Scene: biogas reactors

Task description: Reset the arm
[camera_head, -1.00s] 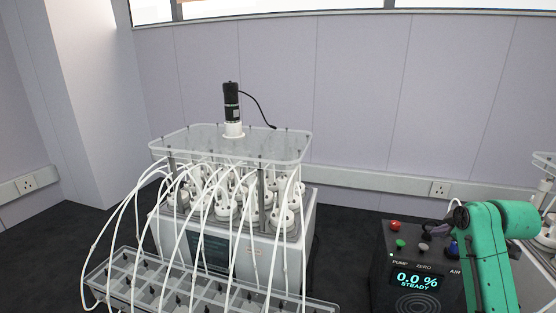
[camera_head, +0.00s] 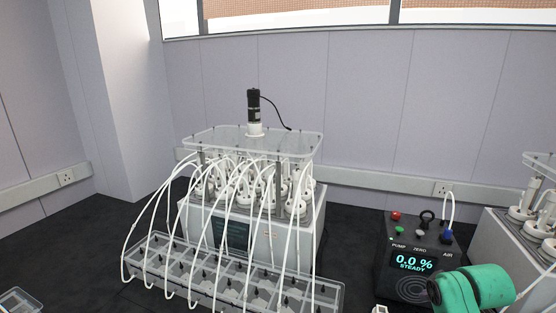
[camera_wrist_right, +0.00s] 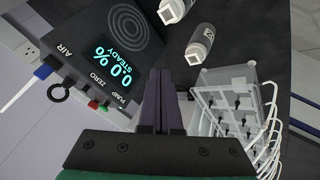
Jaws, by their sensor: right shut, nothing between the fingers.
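My right arm is green and shows low at the right of the head view, beside the black gas analyser (camera_head: 381,275). Its fingers do not show clearly there. In the right wrist view my right gripper (camera_wrist_right: 163,80) shows as two dark fingers pressed together with nothing between them. It points past the analyser (camera_wrist_right: 85,75), whose screen reads 0.0 % STEADY. My left arm and left gripper are in neither view.
The reactor unit (camera_head: 262,240) with a black motor (camera_head: 254,104) on top stands mid-table. White tubes run to a compartment tray (camera_head: 150,262). Two small bottles, one grey-bodied (camera_wrist_right: 200,45), lie near the fingers. Another reactor unit (camera_head: 510,250) is at the right.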

